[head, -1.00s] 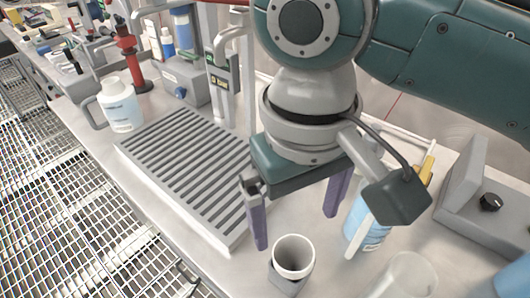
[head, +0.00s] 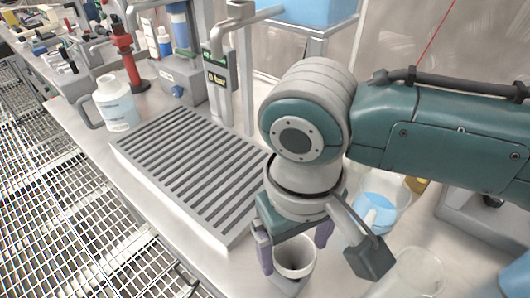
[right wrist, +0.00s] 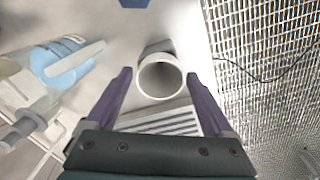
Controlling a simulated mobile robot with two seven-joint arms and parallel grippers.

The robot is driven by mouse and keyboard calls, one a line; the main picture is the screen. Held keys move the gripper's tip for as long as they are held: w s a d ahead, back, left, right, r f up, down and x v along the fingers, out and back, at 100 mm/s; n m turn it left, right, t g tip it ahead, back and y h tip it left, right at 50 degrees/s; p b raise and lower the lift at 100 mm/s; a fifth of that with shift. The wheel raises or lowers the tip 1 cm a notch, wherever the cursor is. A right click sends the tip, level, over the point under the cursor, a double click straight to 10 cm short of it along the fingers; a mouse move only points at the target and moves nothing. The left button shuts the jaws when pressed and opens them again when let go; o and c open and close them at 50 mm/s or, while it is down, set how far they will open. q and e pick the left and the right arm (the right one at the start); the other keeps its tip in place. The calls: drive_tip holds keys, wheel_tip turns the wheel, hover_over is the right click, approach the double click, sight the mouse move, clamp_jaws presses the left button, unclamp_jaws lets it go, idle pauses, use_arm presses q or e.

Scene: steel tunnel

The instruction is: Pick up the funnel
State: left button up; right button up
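The funnel (head: 295,264) looks like a white round piece with a wide open mouth and a dark inside, standing upright on a small grey block near the bench's front edge. In the right wrist view the funnel (right wrist: 160,80) lies between the fingertips. My right gripper (head: 294,248) points down over it with its two purple fingers apart, one on each side of the rim. In the right wrist view my right gripper (right wrist: 158,78) is open, with gaps between fingers and funnel. Whether the fingertips reach below the rim is hard to tell. My left gripper is not in view.
A slatted grey drain grate (head: 190,160) lies left of the funnel. A beaker of blue liquid (head: 378,213) stands behind my right gripper, and a clear beaker (head: 415,272) stands to its right. A white jug (head: 116,104) stands farther left. Metal grid floor lies beyond the bench edge.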

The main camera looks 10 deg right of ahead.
sight(295, 252)
drive_tip(key=c, duration=1.2)
wheel_tip(295, 252, up, 20)
drive_tip(key=p, duration=0.5)
